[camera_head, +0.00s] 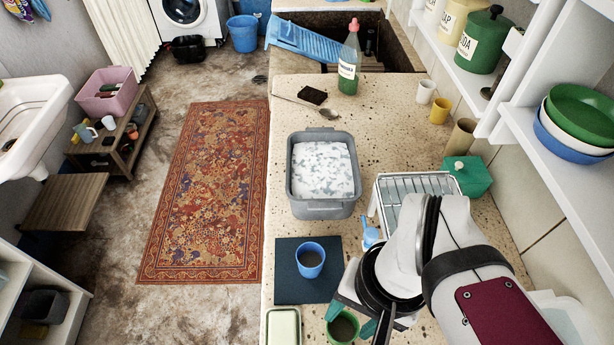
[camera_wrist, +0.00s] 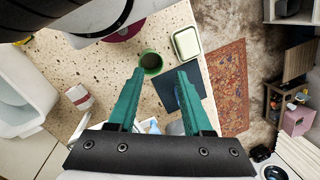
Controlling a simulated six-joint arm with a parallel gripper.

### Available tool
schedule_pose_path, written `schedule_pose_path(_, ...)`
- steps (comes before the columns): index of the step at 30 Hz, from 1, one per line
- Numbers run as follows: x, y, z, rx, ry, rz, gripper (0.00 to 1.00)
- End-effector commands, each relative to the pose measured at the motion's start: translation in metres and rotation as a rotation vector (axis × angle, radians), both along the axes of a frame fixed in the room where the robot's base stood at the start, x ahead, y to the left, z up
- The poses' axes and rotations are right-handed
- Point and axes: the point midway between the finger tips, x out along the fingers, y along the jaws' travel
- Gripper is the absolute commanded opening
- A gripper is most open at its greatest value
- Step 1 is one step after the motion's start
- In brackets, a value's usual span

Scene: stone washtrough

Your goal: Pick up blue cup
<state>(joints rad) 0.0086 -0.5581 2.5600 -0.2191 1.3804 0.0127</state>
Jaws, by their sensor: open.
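The blue cup (camera_head: 311,260) stands upright on a dark blue mat (camera_head: 290,290), left of my gripper in the head view. It holds something dark. I cannot make the cup out in the wrist view, where a finger covers part of the mat (camera_wrist: 172,92). My gripper (camera_wrist: 160,72) is open, its two teal fingers apart with nothing held. In the head view it hangs over the front of the counter, close to a green cup (camera_head: 343,328). The green cup shows beyond the fingertips in the wrist view (camera_wrist: 151,62).
A grey basin (camera_head: 323,209) with whitish contents stands behind the mat. A wire rack (camera_head: 415,185) and a light blue scoop-like item (camera_head: 370,233) lie to the right. A cream dish (camera_head: 283,328) sits in front of the mat. The counter's left edge drops to the floor.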

Motion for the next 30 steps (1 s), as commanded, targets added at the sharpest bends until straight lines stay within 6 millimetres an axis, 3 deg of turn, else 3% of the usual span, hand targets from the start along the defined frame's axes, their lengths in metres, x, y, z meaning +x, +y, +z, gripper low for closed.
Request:
schedule_pose_path(4,0.0,0.0,0.0,0.0,0.0,0.0,0.52)
schedule_pose_path(12,0.0,0.0,0.0,0.0,0.0,0.0,1.0)
schedule_pose_path(20,0.001,0.0,0.0,-0.012,0.016,0.035,1.0)
schedule_pose_path(23,0.012,-0.002,-0.004,-0.097,0.117,0.273,1.0)
schedule_pose_path(26,0.042,0.004,-0.017,-0.266,0.287,0.714,1.0)
schedule_pose_path(30,0.093,0.043,-0.058,-0.556,0.527,1.361,1.0)
